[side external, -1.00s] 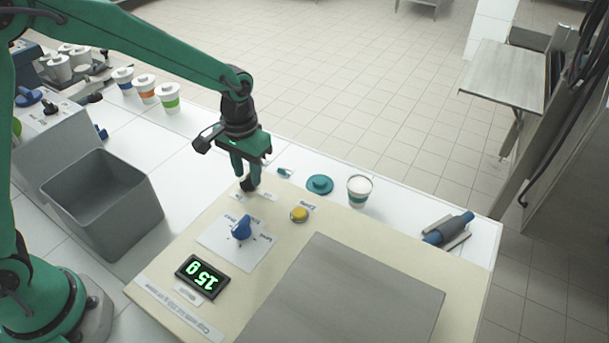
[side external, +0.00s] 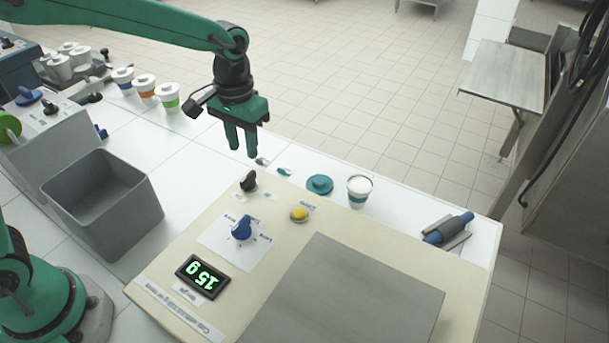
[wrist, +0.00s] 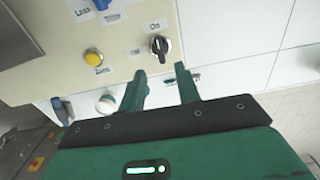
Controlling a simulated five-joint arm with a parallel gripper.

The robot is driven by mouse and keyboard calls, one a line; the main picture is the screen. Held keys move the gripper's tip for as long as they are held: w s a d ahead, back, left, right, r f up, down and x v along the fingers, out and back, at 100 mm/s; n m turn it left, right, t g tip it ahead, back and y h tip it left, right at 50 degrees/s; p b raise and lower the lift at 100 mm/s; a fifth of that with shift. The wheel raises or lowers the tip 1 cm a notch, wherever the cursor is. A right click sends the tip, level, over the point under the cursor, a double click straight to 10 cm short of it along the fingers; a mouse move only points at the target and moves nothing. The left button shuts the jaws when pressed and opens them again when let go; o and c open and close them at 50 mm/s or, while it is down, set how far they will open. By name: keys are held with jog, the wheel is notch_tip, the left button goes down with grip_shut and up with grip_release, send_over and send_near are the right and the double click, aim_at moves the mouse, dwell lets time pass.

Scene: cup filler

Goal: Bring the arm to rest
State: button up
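My gripper (side external: 243,154) hangs in the air above the far edge of the cream panel (side external: 215,205), pointing down. Its two fingers are apart with nothing between them; the gap also shows in the wrist view (wrist: 160,70). A black rotary knob (side external: 248,181) stands on the panel below my gripper, clear of the fingers. In the wrist view the knob (wrist: 160,46) lies just beyond the fingertips, beside small On and Off labels. I cannot tell which label it points at.
The panel carries a blue knob (side external: 242,229), a yellow button (side external: 299,214) and a display (side external: 202,276) with lit green digits. A teal lid (side external: 320,184) and a filled cup (side external: 359,191) stand along the far edge. A grey bin (side external: 100,205) is at left. Air around my gripper is free.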

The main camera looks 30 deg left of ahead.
jog(key=shift+r, duration=0.1)
jog(key=s+a+r+t, duration=0.2)
jog(key=s+a+r, duration=0.2)
jog(key=s, duration=0.5)
jog(key=s+a+r+t, duration=0.3)
jog(key=s+a+r, duration=0.2)
jog(key=s, duration=0.5)
jog(key=shift+s+a+t, duration=0.3)
jog(key=shift+a, duration=0.65)
